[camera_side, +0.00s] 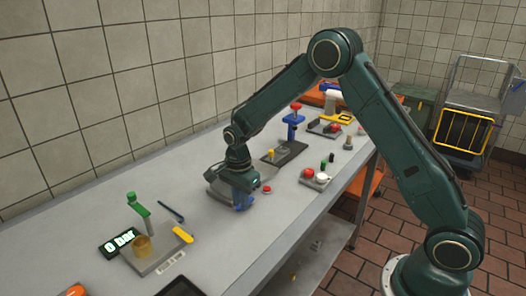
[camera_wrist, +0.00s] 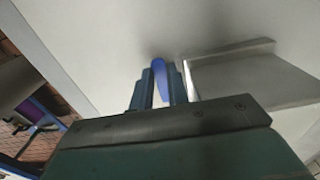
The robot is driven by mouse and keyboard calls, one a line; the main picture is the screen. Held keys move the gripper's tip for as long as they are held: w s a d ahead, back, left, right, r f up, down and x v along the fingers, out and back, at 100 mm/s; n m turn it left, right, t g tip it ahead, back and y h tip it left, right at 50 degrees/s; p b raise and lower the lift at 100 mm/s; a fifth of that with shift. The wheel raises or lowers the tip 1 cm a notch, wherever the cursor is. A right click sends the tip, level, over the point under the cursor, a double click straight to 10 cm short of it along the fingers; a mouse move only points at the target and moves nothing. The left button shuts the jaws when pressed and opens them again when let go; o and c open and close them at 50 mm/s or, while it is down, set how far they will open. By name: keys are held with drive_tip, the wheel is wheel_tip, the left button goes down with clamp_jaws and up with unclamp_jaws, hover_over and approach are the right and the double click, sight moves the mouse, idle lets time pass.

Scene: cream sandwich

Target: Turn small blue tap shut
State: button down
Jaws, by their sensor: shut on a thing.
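The small blue tap handle (camera_wrist: 159,80) shows in the wrist view as a rounded blue piece. It sits between the two fingers of my gripper (camera_wrist: 165,88), which are shut on it. In the side view my gripper (camera_side: 240,196) is low over the grey bench, and a bit of blue shows at its fingers. Whether that blue is tap or finger I cannot tell there. My wrist hides most of the tap and its mount, so the handle's angle is unclear.
A grey plate edge (camera_wrist: 235,75) lies right of the fingers. A red button (camera_side: 266,189) is close by. A plate with red and white knobs (camera_side: 316,179) stands to the right. A green-handled fixture (camera_side: 138,205) and "0 bar" display (camera_side: 118,243) stand left. Bench (camera_side: 240,240) in front is clear.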

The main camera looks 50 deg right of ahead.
drive_tip(key=c, duration=1.4)
unclamp_jaws()
drive_tip(key=shift+w, duration=0.1)
drive_tip(key=shift+o, duration=0.2)
drive_tip(key=shift+s+n, duration=0.2)
drive_tip(key=shift+n, duration=0.2)
